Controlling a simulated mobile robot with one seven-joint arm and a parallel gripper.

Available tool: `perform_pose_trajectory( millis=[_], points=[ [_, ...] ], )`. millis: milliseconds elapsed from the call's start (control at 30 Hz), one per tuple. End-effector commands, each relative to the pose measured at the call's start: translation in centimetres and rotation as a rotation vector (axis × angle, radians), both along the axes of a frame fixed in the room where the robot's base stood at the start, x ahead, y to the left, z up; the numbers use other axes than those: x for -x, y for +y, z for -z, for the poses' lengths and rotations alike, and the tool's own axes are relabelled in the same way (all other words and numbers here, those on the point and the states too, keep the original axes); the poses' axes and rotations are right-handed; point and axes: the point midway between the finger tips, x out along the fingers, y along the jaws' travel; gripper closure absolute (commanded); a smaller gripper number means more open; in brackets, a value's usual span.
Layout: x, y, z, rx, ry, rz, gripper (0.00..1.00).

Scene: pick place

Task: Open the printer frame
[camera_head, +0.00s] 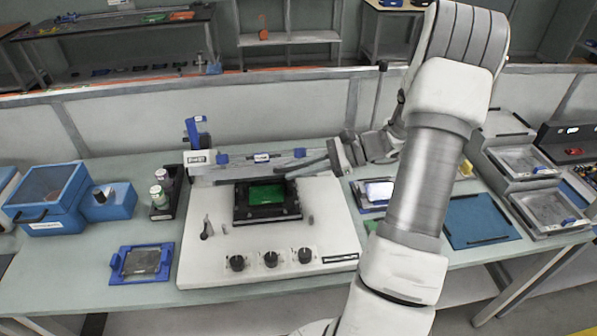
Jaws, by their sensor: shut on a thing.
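The stencil printer (210,270) is a white box on the table with several black knobs along its front. A green board (266,194) sits in a black holder (240,213) on its top and is uncovered. The printer frame (225,172) stands raised at the back of the printer, seen nearly edge-on, with blue clips and a small label. My gripper (331,160) is at the frame's right end and shut on it. The exact contact of the fingers is small and partly hidden by the gripper body.
A blue box (48,200) and bottles (160,187) stand left of the printer. A blue-edged tray (142,264) lies at front left. A blue mat (481,221) and grey trays (549,208) are at right. A low partition (250,108) runs behind the table.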

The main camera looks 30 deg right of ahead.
Motion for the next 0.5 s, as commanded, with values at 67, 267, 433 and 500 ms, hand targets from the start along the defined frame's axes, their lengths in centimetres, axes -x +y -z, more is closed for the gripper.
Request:
perform_pose_trajectory(
  millis=[67, 267, 433, 500],
  points=[
    [-0.7, -0.3, -1.6, -0.014, 0.034, 0.000, 1.00],
    [-2.4, -1.0, -3.5, -0.050, 0.126, 0.000, 1.00],
    [-4.1, -1.7, -5.0, -0.082, 0.205, 0.001, 1.00],
    [-4.7, -2.0, -5.5, -0.095, 0.238, 0.000, 1.00]
  ],
)
